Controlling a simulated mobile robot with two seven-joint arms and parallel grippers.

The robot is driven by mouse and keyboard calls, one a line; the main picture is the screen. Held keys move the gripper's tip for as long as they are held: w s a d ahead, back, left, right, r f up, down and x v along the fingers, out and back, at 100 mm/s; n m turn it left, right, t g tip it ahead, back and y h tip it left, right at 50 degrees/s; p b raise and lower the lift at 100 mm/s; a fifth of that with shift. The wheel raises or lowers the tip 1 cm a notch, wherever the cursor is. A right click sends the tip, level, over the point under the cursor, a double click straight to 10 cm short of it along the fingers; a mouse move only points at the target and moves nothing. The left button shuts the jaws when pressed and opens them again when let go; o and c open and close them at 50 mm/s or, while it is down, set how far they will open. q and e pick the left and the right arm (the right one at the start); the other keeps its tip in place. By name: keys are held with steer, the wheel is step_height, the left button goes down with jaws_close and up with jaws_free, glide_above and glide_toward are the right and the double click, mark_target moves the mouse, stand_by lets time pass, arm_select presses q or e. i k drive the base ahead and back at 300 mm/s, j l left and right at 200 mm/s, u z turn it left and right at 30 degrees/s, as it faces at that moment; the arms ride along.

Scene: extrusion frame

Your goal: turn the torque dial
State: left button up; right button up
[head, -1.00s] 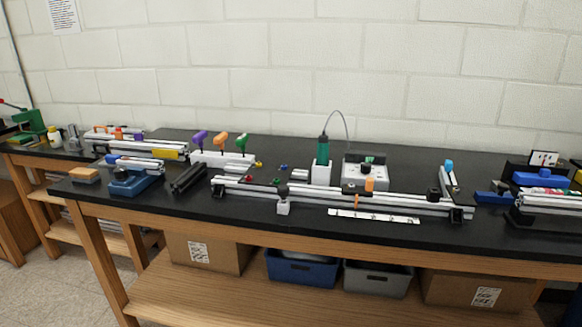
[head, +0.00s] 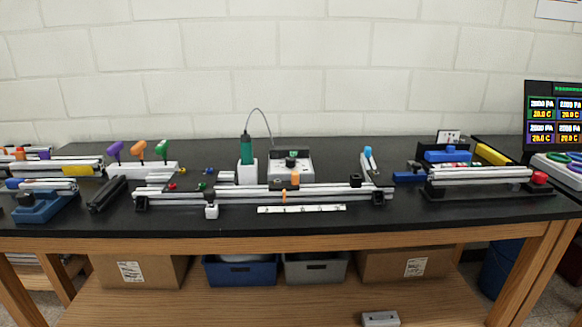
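The torque dial looks to be the dark round knob (head: 291,159) on top of a white control box (head: 291,173) at the middle of the black bench. The box has a small dark display at its back. A green electric screwdriver (head: 246,148) stands in a white holder (head: 247,172) just left of the box, with a grey cable arching to the box. Neither of my grippers shows in the head view.
An aluminium extrusion frame (head: 264,194) lies in front of the box. A white marked strip (head: 301,209) lies before it. Purple, orange and green-handled tools (head: 139,148) stand in a rack at left. A fixture with a red knob (head: 539,178) is at right. The bench's front edge is clear.

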mark_target(290, 162)
steer(key=i+j, duration=0.35)
steer(key=j, duration=0.3)
steer(key=i+j+z, duration=0.15)
steer(key=j, duration=0.15)
steer(key=i+j+z, duration=0.15)
steer(key=j, duration=0.15)
